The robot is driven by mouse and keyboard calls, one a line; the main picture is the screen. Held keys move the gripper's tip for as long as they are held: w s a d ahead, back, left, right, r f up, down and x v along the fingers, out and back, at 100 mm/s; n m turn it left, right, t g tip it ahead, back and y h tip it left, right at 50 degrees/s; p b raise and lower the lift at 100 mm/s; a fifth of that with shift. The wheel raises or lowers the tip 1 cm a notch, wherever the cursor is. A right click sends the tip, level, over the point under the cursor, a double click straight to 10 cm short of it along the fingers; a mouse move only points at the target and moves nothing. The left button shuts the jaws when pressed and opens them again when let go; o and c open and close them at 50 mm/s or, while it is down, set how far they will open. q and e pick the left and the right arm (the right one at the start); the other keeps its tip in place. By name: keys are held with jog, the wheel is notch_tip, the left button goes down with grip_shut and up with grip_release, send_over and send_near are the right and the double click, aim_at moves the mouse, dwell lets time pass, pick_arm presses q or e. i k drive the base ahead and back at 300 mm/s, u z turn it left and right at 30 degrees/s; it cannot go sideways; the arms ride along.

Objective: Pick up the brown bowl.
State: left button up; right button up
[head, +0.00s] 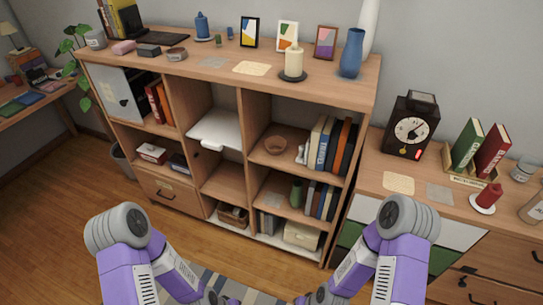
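The brown bowl (276,145) is small and round. In the head view my two arms come in at the bottom left and bottom right, well below and in front of the bowl. Their forearms run down to the lower picture edge, where the wrists are cut off. Neither gripper's fingers show. Nothing touches the bowl from my side.
A white panel or box (217,130) sticks out in the compartment to the left. A candle (293,62) and a blue vase (352,53) stand on top. Wood floor lies in front.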

aim_at(276, 145)
jog(key=u, duration=1.25)
jog(key=i, duration=1.1)
jog(key=z, duration=1.9)
